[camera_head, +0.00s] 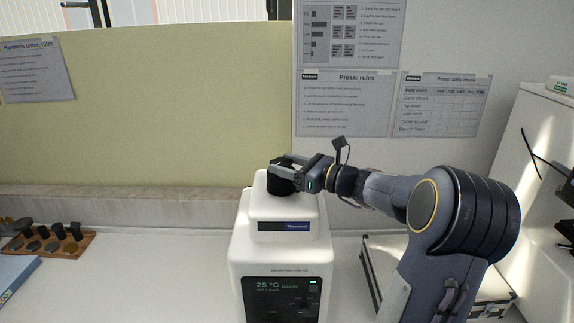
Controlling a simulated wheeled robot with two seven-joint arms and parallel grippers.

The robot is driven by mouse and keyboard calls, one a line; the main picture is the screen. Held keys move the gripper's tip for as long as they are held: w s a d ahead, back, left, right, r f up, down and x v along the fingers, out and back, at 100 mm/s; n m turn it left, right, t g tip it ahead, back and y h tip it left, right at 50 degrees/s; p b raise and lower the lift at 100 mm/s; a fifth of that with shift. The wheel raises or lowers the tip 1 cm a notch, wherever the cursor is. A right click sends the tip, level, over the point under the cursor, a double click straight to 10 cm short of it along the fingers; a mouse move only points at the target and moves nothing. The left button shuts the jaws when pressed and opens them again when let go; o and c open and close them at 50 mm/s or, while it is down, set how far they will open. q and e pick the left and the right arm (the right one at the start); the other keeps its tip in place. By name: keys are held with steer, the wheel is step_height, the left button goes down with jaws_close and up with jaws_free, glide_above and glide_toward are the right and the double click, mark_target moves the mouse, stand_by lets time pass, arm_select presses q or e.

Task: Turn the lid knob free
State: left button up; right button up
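The white press (282,245) stands upright on the bench in the middle of the view. Its black lid knob (280,184) sits on top and is partly covered by my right gripper. My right gripper (288,165) reaches in from the right with its fingers at the knob. One grey finger shows along the knob's upper far side. The near finger is not clear, so I cannot tell whether the grip is closed on the knob. The press display reads 25 °C and READY, with a small green light. My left gripper is not in view.
A wooden rack (72,246) with several dark pucks is at the left, beside a blue folder (14,270). A white and grey case lies behind my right arm. A white cabinet (540,130) stands at the right.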

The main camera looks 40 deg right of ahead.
steer(key=c, duration=0.5)
steer(key=shift+c, duration=0.2)
steer(key=shift+r+y, duration=0.1)
steer(key=shift+y, duration=0.2)
steer(key=n+g+y+p, duration=0.2)
steer(key=y, duration=0.1)
steer(key=n+g+y+p, duration=0.1)
steer(key=shift+w+d+r+n+y+p, duration=0.1)
steer(key=shift+w+d+n+y+p, duration=0.1)
steer(key=shift+d+n+y+p, duration=0.15)
steer(key=shift+n+g+y+p, duration=0.6)
steer(key=shift+n+g+y, duration=0.45)
steer(key=shift+g+y, duration=0.15)
steer(key=o, duration=1)
